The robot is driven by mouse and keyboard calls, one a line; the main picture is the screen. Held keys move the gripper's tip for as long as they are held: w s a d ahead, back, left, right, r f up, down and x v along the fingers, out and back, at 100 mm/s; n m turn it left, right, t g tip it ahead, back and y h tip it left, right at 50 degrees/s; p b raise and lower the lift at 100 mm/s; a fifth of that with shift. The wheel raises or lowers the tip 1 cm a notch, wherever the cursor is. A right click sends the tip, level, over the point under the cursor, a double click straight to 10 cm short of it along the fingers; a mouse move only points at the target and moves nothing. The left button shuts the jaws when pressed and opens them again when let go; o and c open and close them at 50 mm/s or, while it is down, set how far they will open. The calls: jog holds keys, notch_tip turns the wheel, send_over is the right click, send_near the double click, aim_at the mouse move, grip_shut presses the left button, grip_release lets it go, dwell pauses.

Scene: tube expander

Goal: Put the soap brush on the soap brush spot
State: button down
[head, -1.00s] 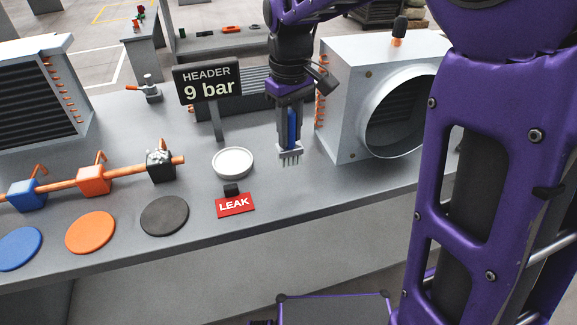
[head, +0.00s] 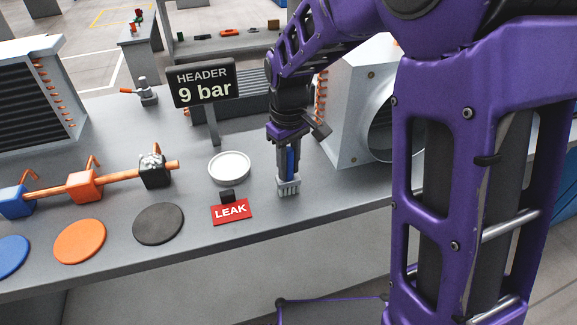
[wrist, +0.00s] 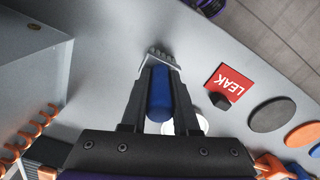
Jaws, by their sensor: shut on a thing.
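The soap brush has a blue handle (head: 291,161) and a pale grey head with bristles (head: 288,187). My gripper (head: 288,172) is shut on its handle and holds it upright, bristles down, right of the red LEAK tag (head: 231,212). Whether the bristles touch the bench is unclear. In the wrist view the blue handle (wrist: 158,95) lies between the fingers, with the bristled head beyond the fingertips. A round white dish (head: 229,166) stands to the left of the brush. I cannot make out a marked soap brush spot; it may be hidden.
The 9 bar sign (head: 205,84) stands behind the dish. A grey box with a round duct (head: 350,110) is behind and right of my gripper. A copper pipe (head: 118,178) with coloured blocks and flat discs (head: 158,223) lie left. The bench's front edge is close.

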jog(key=shift+f, duration=0.15)
jog(key=c, duration=0.7)
grip_release()
jog(key=shift+o, duration=0.2)
notch_tip(320, 180, up, 12)
jog(key=shift+r+p, duration=0.25)
jog(key=shift+p, duration=0.85)
